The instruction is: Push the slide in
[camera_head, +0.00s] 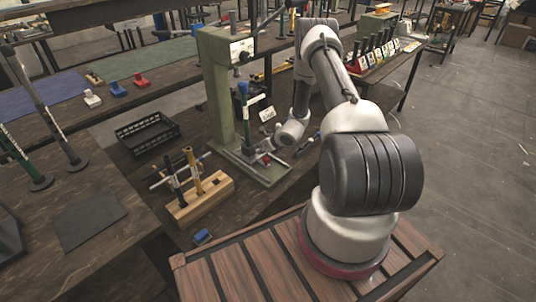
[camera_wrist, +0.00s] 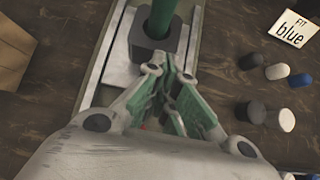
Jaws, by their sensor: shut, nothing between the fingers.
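The rivet press (camera_head: 213,100) is a tall pale green frame standing on a dark bench. On its base lies a light slide rail (camera_wrist: 108,62). A dark square block, the slide (camera_wrist: 150,50), sits on the rail with a green post (camera_wrist: 160,18) rising from it; the post also shows in the head view (camera_head: 246,118). My gripper (camera_wrist: 168,80) is shut and empty, low over the rail, just on the near side of the block. I cannot tell whether the fingertips touch the block. In the head view my wrist hides part of the base.
A card reading "FIT blue" (camera_wrist: 292,28) and several small caps (camera_wrist: 278,71) lie right of the rail. A wooden block with upright tools (camera_head: 200,197) and a black crate (camera_head: 147,131) stand left of the press. A small blue piece (camera_head: 203,237) lies near the bench edge.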

